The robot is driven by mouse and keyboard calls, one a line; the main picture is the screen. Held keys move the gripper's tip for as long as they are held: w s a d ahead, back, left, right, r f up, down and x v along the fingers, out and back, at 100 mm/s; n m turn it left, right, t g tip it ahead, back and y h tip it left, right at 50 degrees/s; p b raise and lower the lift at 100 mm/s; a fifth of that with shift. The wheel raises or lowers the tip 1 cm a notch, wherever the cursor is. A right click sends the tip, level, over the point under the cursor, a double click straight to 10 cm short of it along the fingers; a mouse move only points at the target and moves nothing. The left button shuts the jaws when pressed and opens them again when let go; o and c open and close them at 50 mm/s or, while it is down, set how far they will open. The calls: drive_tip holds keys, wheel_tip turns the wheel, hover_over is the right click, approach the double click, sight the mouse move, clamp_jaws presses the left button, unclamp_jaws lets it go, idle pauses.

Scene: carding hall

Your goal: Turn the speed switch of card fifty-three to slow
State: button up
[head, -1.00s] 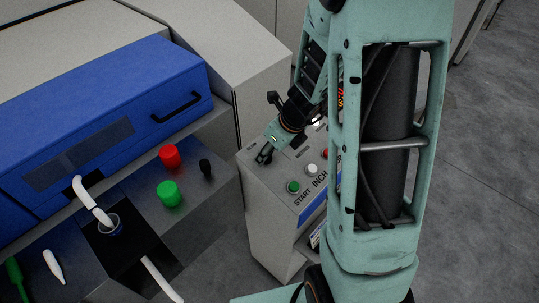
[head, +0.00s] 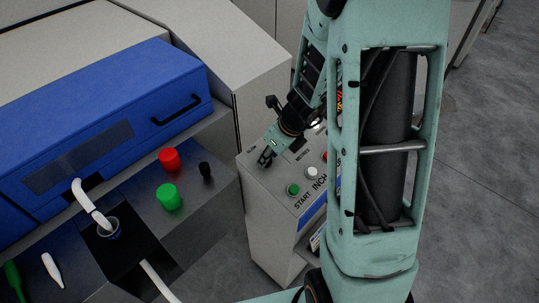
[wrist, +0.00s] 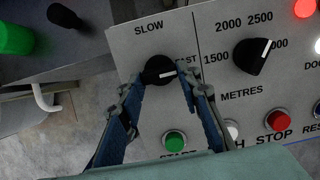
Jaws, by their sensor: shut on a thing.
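The speed switch (wrist: 156,68) is a round black knob with a white pointer line, at the top middle of the wrist view. SLOW is printed above it to the left and FAST to its right, partly hidden by my finger. The pointer points right, towards the FAST side. My gripper (wrist: 160,78) has one blue-padded finger on each side of the knob and is shut on it. In the head view my gripper (head: 267,157) is at the far left corner of the grey control panel (head: 262,180). The knob is hard to make out there.
A green START button (wrist: 174,141) sits just below the knob. A metres dial (wrist: 252,56) and a red STOP button (wrist: 279,120) are to the right. Left of the panel, the blue-covered machine (head: 110,110) carries a red knob (head: 169,159) and a green knob (head: 168,196).

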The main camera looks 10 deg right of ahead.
drive_tip(key=n, duration=0.2)
drive_tip(key=n+b, duration=0.1)
drive_tip(key=n, duration=0.2)
drive_tip(key=shift+w+d+f+y+b, duration=0.1)
drive_tip(key=shift+w+y+b, duration=0.05)
drive_tip(key=shift+y+b, duration=0.15)
drive_tip(key=n+g+b, duration=0.1)
drive_tip(key=n, duration=0.3)
drive_tip(key=shift+w+n, duration=0.15)
drive_tip(key=shift+n, duration=0.15)
drive_tip(key=n+b, duration=0.2)
drive_tip(key=n, duration=0.2)
drive_tip(key=shift+w+g, duration=0.1)
drive_tip(key=shift+g, duration=0.2)
drive_tip(key=shift+w+n+b, duration=0.1)
drive_tip(key=shift+n+b, duration=0.45)
drive_tip(key=shift+n, duration=1.55)
drive_tip(key=shift+g, duration=0.3)
drive_tip(key=o, duration=1.2)
drive_tip(key=shift+c, duration=0.2)
drive_tip(key=shift+r, duration=0.2)
drive_tip(key=v, duration=1.2)
